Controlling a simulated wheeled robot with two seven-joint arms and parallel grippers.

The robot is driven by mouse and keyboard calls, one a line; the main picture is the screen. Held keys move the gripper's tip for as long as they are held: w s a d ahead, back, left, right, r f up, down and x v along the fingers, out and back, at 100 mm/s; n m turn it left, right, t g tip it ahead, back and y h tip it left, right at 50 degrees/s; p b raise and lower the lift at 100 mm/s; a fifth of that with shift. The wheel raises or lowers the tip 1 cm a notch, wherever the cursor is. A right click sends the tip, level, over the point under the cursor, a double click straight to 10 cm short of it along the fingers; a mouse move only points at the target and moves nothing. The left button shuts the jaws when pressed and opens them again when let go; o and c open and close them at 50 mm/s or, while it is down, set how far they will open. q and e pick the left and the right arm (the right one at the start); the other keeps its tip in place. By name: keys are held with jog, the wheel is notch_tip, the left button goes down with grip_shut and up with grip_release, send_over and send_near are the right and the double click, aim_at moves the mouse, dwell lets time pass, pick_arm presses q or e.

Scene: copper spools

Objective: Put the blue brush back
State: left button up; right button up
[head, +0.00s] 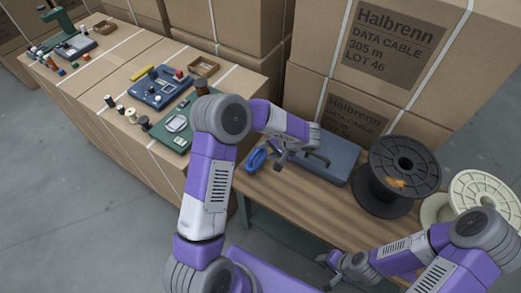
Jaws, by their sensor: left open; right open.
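A small blue object (256,159) lies at the left end of the wooden table (290,196); it may be the blue brush, but its shape is too small to tell. My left gripper (301,163) is open and empty over the table, just right of the blue object and in front of a blue-grey box (340,160). My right gripper (326,271) is low at the table's front edge, apart from the blue object, and looks empty.
A black spool (400,165) and a pale spool (483,194) stand on the table's right side. Tall cartons (395,50) rise behind. Cartons at left carry green and blue trays (158,90) with small items. The table's front middle is clear.

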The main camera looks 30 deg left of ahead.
pick_arm(q)
jog(key=s+d+f+n+h, duration=0.2)
jog(key=s+d+f+h, duration=0.4)
jog(key=s, duration=0.5)
jog(key=s+d+f+n+h, duration=0.1)
jog(key=s+d+f+h, duration=0.4)
jog(key=s+d+f, duration=0.3)
notch_tip(320, 180, down, 3)
jog(key=s, duration=0.2)
jog(key=shift+s+n+h, duration=0.35)
jog(key=shift+n+h, duration=0.05)
jog(key=shift+r, duration=0.1)
notch_tip(320, 180, up, 4)
jog(key=p, duration=0.4)
